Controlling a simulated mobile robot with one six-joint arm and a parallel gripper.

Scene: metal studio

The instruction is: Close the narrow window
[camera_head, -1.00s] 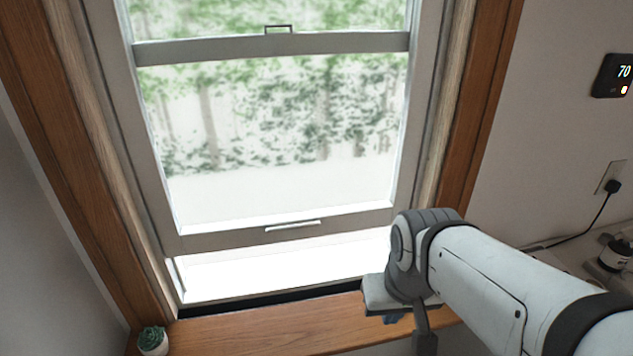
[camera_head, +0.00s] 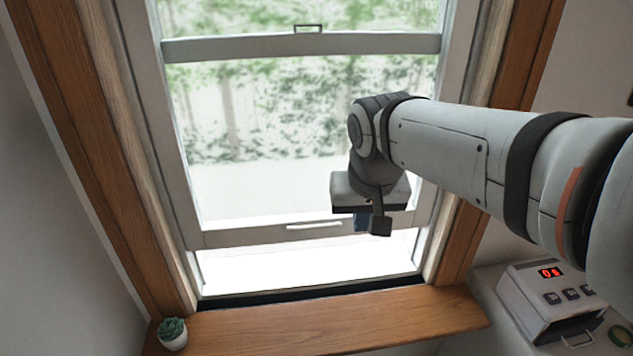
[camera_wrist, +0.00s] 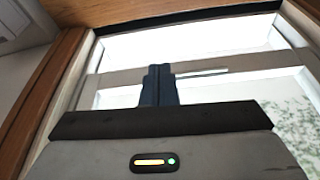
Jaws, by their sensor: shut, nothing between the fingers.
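The narrow window is a sash window whose lower sash (camera_head: 260,236) stands raised, with a bright open gap (camera_head: 305,267) between its bottom rail and the sill. A pale bar handle (camera_head: 314,225) is on that rail; in the wrist view the handle (camera_wrist: 202,72) lies just right of the fingertips. My gripper (camera_head: 362,224) is in front of the rail, right of the handle, with its dark blue fingers together and empty; they also show in the wrist view (camera_wrist: 159,72). I cannot tell whether the fingertips touch the rail.
A wooden sill (camera_head: 330,322) runs below the window, with a small potted succulent (camera_head: 173,335) at its left end. A white device with a red display (camera_head: 548,300) stands at lower right. Wooden trim (camera_head: 95,150) borders the window. The middle of the sill is clear.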

